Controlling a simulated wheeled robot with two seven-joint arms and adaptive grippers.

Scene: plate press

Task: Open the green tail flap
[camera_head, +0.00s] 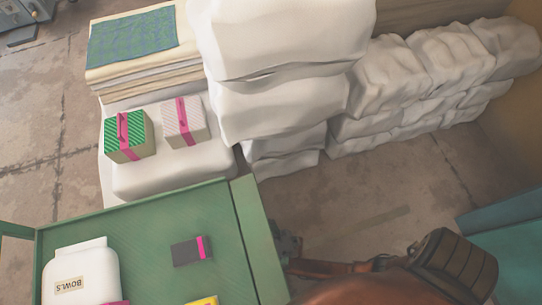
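The green tail flap (258,240) looks like the lighter green panel along the right edge of a green bed (150,218). Its upper end meets the bed's back corner. I cannot tell whether it stands upright or leans outward. A dark gripper part (288,243), seemingly of my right arm, is close beside the flap's outer side. Its fingertips are not clear, and I cannot tell whether it touches the flap. My copper-brown arm with a dark ribbed part fills the lower right. My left gripper is not in view.
The bed holds a white bag marked BOWLS (80,275), a dark box with a pink band (188,252) and a yellow item (203,301). Behind stand green (128,135) and pale (184,122) ribboned boxes and stacked white sacks (280,100).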

